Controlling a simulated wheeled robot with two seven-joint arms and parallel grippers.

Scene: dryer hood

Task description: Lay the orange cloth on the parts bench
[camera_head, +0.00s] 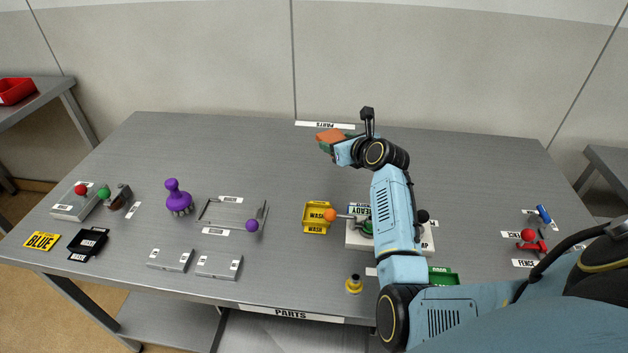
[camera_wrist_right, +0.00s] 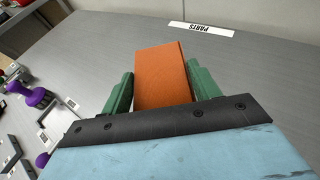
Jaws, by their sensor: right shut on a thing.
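The orange cloth (camera_head: 330,135) looks like a folded block and is held near the far edge of the grey parts bench (camera_head: 265,150). My right gripper (camera_head: 328,143) is shut on it. In the right wrist view the orange cloth (camera_wrist_right: 162,75) sits between the two green fingers of my right gripper (camera_wrist_right: 161,88). I cannot tell whether the cloth's underside touches the bench top. My left gripper is not in view.
A PARTS label (camera_head: 325,124) lies at the far edge, close to the cloth. A yellow WASH tray (camera_head: 316,226), a purple knobbed object (camera_head: 177,196) and a red-knobbed item (camera_head: 529,236) stand on the bench. The back left of the bench is clear.

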